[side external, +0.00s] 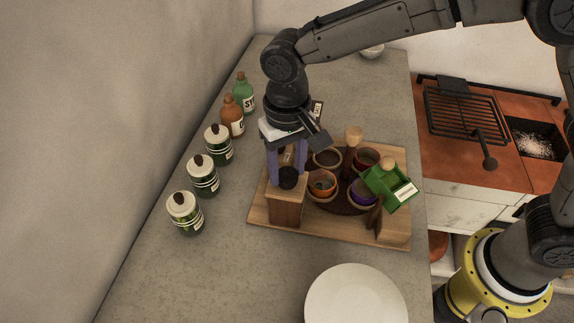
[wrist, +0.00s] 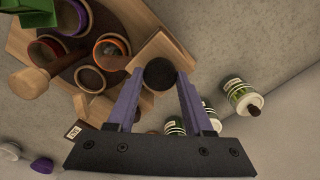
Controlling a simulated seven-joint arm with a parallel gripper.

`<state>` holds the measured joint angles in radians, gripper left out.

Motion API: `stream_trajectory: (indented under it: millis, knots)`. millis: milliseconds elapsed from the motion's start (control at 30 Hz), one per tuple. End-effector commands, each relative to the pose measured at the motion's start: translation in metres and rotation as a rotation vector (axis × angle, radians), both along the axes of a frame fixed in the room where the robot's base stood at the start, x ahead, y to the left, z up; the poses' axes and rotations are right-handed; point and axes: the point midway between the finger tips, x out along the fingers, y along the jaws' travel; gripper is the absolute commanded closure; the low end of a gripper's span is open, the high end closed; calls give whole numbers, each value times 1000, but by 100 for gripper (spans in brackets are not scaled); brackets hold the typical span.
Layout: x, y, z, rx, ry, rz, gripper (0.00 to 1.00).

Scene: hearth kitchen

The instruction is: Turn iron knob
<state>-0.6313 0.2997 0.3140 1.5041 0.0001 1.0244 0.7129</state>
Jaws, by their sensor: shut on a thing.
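The iron knob (side external: 289,178) is a dark round knob on top of a wooden block (side external: 286,208) at the left part of a wooden board. My gripper (side external: 287,172) points down over it, with its purple fingers on either side of the knob. In the wrist view the knob (wrist: 159,73) sits between the two fingertips (wrist: 157,76), and the gripper is shut on it. The fingers partly hide the block's top.
The board (side external: 330,238) carries a dark round tray with several bowls, a wooden pestle-like piece (side external: 352,140) and a green box (side external: 389,188). Several jars (side external: 203,176) and bottles (side external: 232,117) line the left wall. A white plate (side external: 355,300) lies in front.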

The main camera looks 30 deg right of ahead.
Motion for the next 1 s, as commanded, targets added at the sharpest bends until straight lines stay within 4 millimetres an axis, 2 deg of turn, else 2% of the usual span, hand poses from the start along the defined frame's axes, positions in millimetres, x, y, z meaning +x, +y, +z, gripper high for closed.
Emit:
stream_trajectory:
  millis: [300, 767, 800, 933, 1000]
  knots:
    - [0, 0, 2, 2, -3, -94, 100]
    - [0, 0, 2, 2, -3, -107, 100]
    - [0, 0, 2, 2, -3, -106, 45]
    - [0, 0, 2, 2, -3, -106, 22]
    - [0, 0, 1, 1, -2, -106, 19]
